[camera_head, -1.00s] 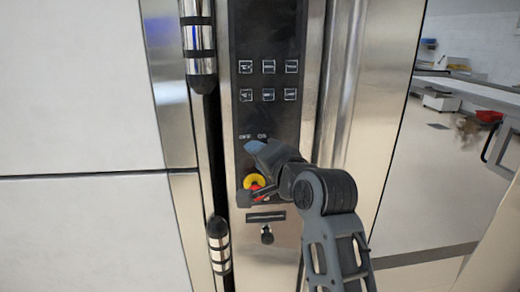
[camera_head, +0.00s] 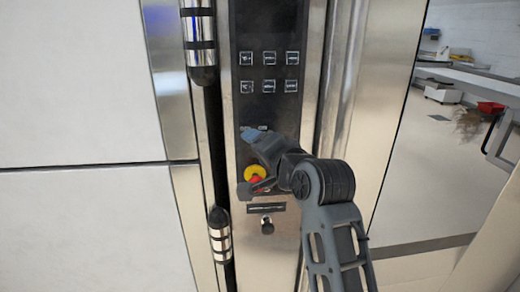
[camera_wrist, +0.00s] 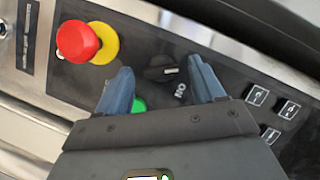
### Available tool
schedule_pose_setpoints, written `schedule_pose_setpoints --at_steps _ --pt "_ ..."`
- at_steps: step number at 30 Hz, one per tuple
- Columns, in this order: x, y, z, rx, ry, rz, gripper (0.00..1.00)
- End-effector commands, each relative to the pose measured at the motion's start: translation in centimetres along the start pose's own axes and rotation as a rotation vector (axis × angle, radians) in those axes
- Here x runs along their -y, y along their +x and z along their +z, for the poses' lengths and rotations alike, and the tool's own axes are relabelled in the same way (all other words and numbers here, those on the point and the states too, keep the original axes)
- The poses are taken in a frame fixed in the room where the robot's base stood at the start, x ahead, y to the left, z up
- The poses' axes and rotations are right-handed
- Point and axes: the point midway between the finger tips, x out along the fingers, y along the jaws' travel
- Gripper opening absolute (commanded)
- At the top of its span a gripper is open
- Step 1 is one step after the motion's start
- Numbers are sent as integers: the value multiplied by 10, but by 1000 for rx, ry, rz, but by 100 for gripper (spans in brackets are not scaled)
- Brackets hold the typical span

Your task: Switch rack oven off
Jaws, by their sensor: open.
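The oven's control panel (camera_head: 268,110) is a tall black strip on the steel front. In the wrist view a black rotary knob (camera_wrist: 160,70) with a light pointer mark sits between my blue fingertips, with an "ON" label beside it. My gripper (camera_wrist: 163,78) is open around the knob; I cannot tell whether either finger touches it. A green button (camera_wrist: 138,105) is partly hidden by the left finger. In the head view my gripper (camera_head: 256,142) covers the knob and part of the labels.
A red emergency button (camera_wrist: 78,42) on a yellow collar is close to the left finger. Square keys (camera_wrist: 270,115) lie to the right; they show above my gripper in the head view (camera_head: 269,72). A black-tipped steel handle (camera_head: 200,45) stands left of the panel.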

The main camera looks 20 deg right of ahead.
Motion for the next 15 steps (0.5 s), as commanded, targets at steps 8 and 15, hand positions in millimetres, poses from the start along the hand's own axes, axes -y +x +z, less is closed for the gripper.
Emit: schedule_pose_setpoints --at_steps 8,15 --pt "0 -6 0 -2 -1 -2 68" --pt "-1 -43 0 -3 -3 -2 68"
